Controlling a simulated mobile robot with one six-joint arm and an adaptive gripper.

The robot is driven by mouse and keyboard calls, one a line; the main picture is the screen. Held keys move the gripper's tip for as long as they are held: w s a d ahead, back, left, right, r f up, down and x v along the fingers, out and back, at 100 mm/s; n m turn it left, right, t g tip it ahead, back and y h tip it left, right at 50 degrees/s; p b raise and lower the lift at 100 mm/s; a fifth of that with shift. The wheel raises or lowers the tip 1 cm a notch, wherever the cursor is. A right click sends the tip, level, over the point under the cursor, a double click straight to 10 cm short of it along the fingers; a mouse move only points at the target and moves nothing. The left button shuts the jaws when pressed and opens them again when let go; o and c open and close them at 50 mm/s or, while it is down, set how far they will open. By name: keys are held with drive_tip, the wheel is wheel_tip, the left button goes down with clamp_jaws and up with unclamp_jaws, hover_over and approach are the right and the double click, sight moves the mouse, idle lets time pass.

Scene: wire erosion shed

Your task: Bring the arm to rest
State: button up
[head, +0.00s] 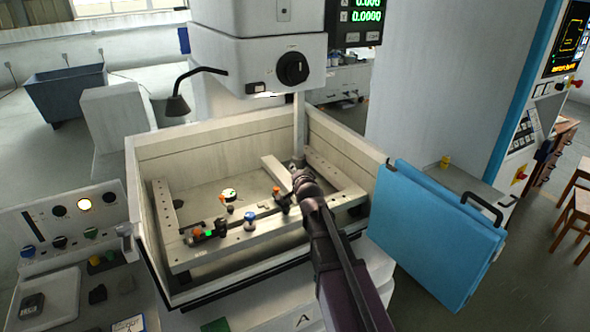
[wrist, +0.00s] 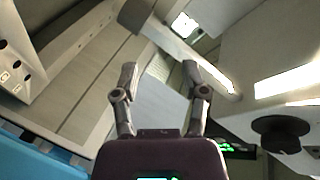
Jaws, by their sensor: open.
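My arm reaches in from the bottom right of the head view, over the front rim of the pale machine tank (head: 250,262). Its end, my gripper (head: 303,180), is above the right part of the clamping frame (head: 240,238) inside the tank; whether it touches anything there cannot be told. In the wrist view my gripper (wrist: 160,70) has its two fingers spread apart, with nothing held between them. The wrist view looks past the fingers at the tank wall and the machine head. My arm hides part of the frame's right side.
Orange-topped clamps (head: 221,228) and a blue-topped piece (head: 249,219) sit on the frame. The machine head (head: 258,60) hangs above, with a lamp (head: 177,105) at its left. An open blue door (head: 435,235) stands right of the tank. A control panel (head: 70,225) is left.

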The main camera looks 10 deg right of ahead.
drive_tip(key=s+f+n+g, duration=0.3)
drive_tip(key=s+f+g, duration=0.2)
drive_tip(key=s, duration=0.5)
drive_tip(key=s+f+n+g, duration=0.4)
drive_tip(key=s+g, duration=0.1)
drive_tip(key=s, duration=0.5)
drive_tip(key=s+f+n+g, duration=0.3)
drive_tip(key=s+f+g, duration=0.2)
drive_tip(key=s, duration=0.5)
drive_tip(key=shift+s+a+f+g, duration=0.15)
drive_tip(key=shift+f+g, duration=0.15)
